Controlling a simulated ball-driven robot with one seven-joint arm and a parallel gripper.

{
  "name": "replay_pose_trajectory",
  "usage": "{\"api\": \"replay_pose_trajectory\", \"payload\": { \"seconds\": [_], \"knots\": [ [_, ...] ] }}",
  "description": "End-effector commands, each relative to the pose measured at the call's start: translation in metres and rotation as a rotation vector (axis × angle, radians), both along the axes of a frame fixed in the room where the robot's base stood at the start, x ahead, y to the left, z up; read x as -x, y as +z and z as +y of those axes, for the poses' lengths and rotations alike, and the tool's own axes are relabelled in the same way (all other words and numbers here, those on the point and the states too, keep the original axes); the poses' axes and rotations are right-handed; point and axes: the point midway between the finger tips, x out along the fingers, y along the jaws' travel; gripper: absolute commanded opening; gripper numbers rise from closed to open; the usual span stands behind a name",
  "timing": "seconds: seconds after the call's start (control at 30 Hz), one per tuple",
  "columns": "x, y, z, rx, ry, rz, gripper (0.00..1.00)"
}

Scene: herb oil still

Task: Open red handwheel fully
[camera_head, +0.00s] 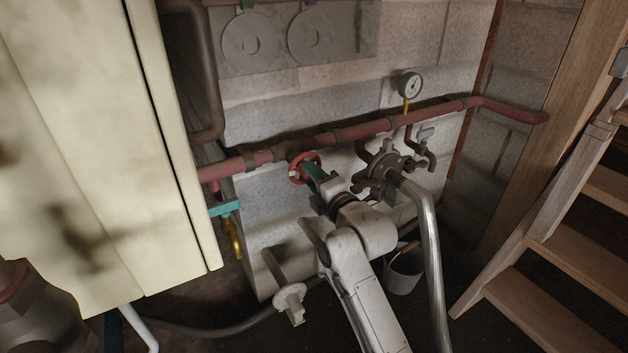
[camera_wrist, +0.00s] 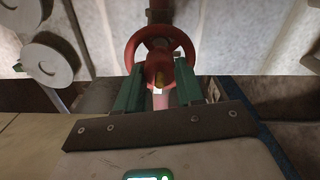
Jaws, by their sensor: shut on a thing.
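The red handwheel (camera_head: 298,169) sits on the front of the red pipe, left of centre in the head view. In the wrist view the red handwheel (camera_wrist: 161,42) fills the top middle, with its spokes and hub showing. My gripper (camera_head: 309,170) has green fingers and reaches the wheel's right side in the head view. In the wrist view my gripper (camera_wrist: 159,82) has one finger on each side of the wheel's lower part and is shut on it. The exact contact points are partly hidden by the fingers.
A red pipe (camera_head: 360,130) runs along the block wall, with a pressure gauge (camera_head: 410,85) above it. A silver hose (camera_head: 428,230) hangs close right of my arm. A cream cabinet (camera_head: 100,150) stands left, wooden stairs (camera_head: 560,270) right, and a bucket (camera_head: 404,272) below.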

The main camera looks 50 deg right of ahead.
Motion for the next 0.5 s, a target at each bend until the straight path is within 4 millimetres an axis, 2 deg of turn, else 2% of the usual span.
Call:
{"api": "replay_pose_trajectory", "payload": {
  "seconds": [0.03,0.5],
  "knots": [
    [0.0006,-0.0050,-0.0001,0.020,-0.001,0.015,0.07],
    [0.0007,-0.0044,-0.0002,0.126,-0.001,0.046,0.07]
  ]
}}
